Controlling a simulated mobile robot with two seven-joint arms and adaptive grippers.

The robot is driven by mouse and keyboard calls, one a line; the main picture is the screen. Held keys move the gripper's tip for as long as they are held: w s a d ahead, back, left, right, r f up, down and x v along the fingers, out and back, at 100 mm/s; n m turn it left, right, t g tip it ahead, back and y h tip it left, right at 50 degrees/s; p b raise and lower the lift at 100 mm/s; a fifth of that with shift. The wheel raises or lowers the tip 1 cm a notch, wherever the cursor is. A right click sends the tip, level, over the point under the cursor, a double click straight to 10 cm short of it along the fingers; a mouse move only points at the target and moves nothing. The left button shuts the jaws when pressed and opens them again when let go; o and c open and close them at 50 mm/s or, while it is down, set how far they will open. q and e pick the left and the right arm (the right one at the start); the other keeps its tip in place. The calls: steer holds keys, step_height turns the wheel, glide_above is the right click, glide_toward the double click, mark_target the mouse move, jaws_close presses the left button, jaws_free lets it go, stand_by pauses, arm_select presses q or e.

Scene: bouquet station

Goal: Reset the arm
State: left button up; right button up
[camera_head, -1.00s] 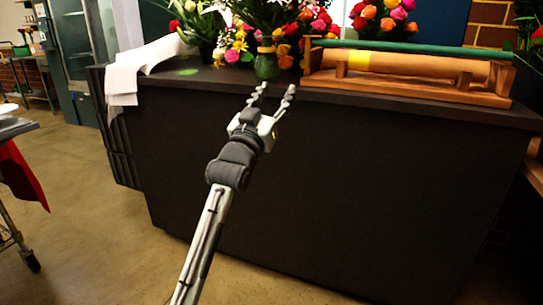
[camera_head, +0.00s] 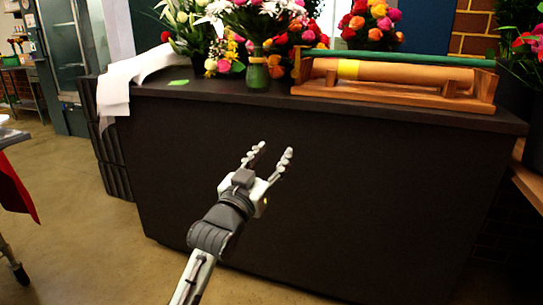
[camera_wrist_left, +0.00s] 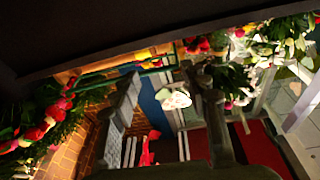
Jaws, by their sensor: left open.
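My left gripper (camera_head: 268,162) is open and empty in the head view. It is in front of the dark counter's front panel (camera_head: 370,190), below the counter top, with its fingers pointing up and away. In the left wrist view its two fingers (camera_wrist_left: 170,92) show dark, spread apart, with nothing between them. A green vase (camera_head: 257,72) with flowers stands upright on the counter beyond the gripper and apart from it. My right gripper is not in view.
A wooden roll holder (camera_head: 400,92) with a brown paper roll stands on the counter at the right. White paper (camera_head: 115,90) hangs over the counter's left end. Mixed flowers (camera_head: 375,18) line the back. Open floor (camera_head: 70,200) lies at the left.

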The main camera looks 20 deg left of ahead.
arm_select(q)
steer(key=s+a+f+g+y+p, duration=0.15)
steer(key=s+f+g, duration=0.25)
steer(key=f, duration=0.7)
steer(key=s+a+f+g+p, duration=0.1)
steer(key=s+f+g+p, duration=0.3)
steer(key=f, duration=0.7)
steer(key=s+a+f+g+y+p, duration=0.1)
steer(key=s+a+f+g, duration=0.1)
steer(key=s+f+g, duration=0.2)
steer(key=s+a+f+g+p, duration=0.2)
steer(key=s+f+g, duration=0.3)
steer(key=s+f, duration=0.6)
steer(key=s+a, duration=0.1)
steer(key=s, duration=0.8)
steer(key=shift+s+f+y, duration=0.2)
steer(key=shift+s+y, duration=0.15)
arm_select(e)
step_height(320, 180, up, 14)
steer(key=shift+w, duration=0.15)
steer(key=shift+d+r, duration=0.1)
